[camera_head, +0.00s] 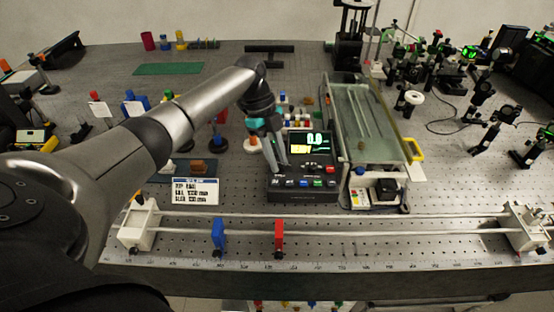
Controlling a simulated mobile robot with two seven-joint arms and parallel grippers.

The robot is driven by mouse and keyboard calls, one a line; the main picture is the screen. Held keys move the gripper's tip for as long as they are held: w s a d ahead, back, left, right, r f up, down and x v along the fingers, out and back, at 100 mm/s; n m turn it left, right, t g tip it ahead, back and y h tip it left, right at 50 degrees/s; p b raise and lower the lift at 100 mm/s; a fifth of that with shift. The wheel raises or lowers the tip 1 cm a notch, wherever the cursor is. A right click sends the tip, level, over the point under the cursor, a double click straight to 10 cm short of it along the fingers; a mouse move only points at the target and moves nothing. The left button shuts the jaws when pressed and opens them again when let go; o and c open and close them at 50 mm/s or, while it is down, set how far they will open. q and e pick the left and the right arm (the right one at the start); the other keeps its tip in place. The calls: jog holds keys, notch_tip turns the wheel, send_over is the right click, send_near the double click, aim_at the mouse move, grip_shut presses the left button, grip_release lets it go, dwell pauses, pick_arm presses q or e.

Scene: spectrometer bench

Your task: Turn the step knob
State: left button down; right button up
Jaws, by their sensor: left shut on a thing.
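A dark instrument box (300,193) stands in the middle of the bench. Its lit screen (312,143) shows a green reading and a yellow patch. A row of small coloured buttons (305,183) runs along its sloping front. My left gripper (281,164) reaches down from the upper left onto the left part of the panel, beside the screen. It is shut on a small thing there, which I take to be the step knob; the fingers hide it. My right gripper is not in view.
A rail with a blue carrier (218,234) and a red carrier (279,238) runs along the bench's front edge. A glass-topped trough (368,120) stands right of the instrument. A white label card (195,191) lies to its left. Optics mounts crowd the right.

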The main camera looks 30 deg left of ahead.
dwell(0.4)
pick_arm(q)
jog(key=c, duration=0.7)
grip_release()
jog(key=v, duration=1.5)
jog(key=shift+r, duration=0.1)
